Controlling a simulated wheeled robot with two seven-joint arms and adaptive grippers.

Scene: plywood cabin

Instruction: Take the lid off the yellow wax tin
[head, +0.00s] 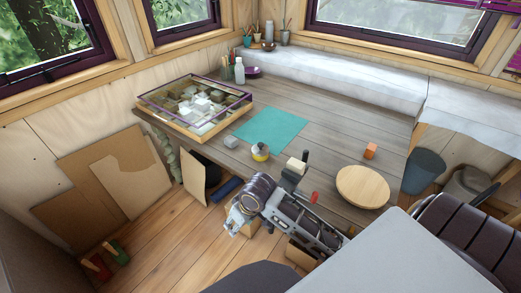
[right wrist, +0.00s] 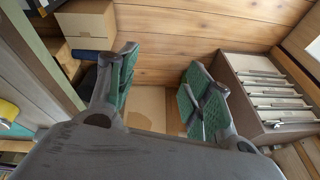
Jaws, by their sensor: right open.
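The yellow wax tin (head: 260,154) stands upright on the wooden table, at the near edge of the teal mat. A pale lid (head: 260,146) appears to be on top of it. My right gripper (head: 235,221) is below and left of the tin in the head view, off the table's front edge and apart from the tin. In the right wrist view its green-padded fingers (right wrist: 163,88) are spread with nothing between them. A yellow patch (right wrist: 8,109) at that view's left edge may be the tin, cut off. My left gripper is not in view.
On the table are the teal mat (head: 270,122), a glass-topped case (head: 195,104), a grey block (head: 231,142), a pale block (head: 296,165), an orange block (head: 370,150) and a round wooden board (head: 363,187). A box of files (right wrist: 265,90) stands below, right in the wrist view.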

